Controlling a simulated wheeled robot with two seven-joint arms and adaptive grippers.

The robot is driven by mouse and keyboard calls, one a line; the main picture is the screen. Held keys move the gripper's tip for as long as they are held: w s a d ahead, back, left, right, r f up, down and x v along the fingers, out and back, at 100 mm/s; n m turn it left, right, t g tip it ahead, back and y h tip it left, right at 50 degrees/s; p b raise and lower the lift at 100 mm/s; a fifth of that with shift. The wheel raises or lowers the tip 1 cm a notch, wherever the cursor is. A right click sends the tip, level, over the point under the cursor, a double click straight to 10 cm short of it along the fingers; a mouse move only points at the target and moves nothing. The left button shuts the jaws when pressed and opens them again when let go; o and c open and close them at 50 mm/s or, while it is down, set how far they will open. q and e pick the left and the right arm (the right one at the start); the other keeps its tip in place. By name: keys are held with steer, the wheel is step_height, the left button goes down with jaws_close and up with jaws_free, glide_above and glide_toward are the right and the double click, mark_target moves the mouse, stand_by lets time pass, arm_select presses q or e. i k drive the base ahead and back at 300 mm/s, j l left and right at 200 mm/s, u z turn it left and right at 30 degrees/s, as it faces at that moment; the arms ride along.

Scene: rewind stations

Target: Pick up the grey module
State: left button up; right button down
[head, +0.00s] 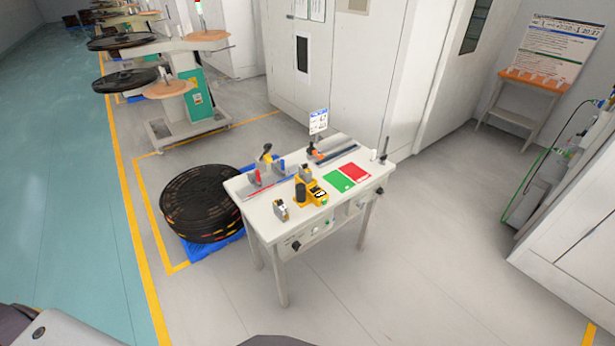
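The small white table (262,223) stands in the middle of the head view. A small grey block-shaped item (281,210) stands near its front left edge, with some yellowish detail on it. Another small grey item (306,174) sits behind a yellow and black device (311,193). Both are small in the picture, and I cannot tell for sure which one is the grey module. Neither of my grippers is in view.
A green mat (339,181) and a red mat (355,172) lie on the table's right half. A stack of black reels (202,203) stands left of the table. White cabinets (335,75) stand behind. The floor in front and to the right is clear.

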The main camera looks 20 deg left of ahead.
mark_target(305, 173)
steer(key=j+z, duration=0.25)
steer(key=j, duration=0.2)
steer(key=j+z, duration=0.3)
steer(key=j, duration=0.2)
steer(key=k+j+z, duration=0.25)
steer(key=j, duration=0.15)
steer(key=j+z, duration=0.3)
steer(key=j, duration=0.15)
